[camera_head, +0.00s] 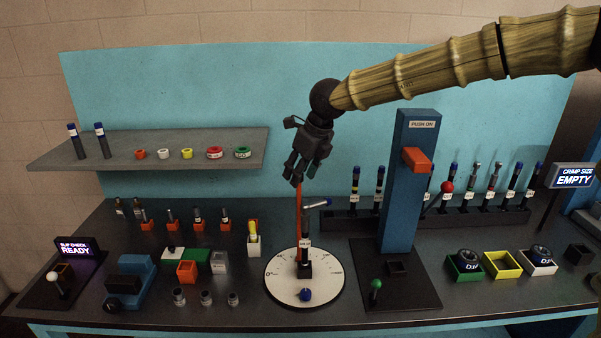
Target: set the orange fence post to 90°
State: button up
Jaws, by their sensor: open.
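The orange fence post (298,212) is a thin upright stick at the back of a white round dial plate (278,284) on the bench. The dial carries small marks near its rim, too small to read fully. A black hose piece (305,232) with a bent, blue-tipped end stands at the dial's middle, just right of the post.
A blue column with an orange block (417,160) stands to the right. A grey shelf (180,158) with coloured rings is at the left rear. Small orange holders (172,226) and a yellow-topped piece (253,232) lie left of the dial. A rack of hoses (345,222) is behind.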

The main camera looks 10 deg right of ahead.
jog(key=v, duration=1.1)
jog(key=shift+r, duration=0.3)
jog(key=shift+s, duration=0.1)
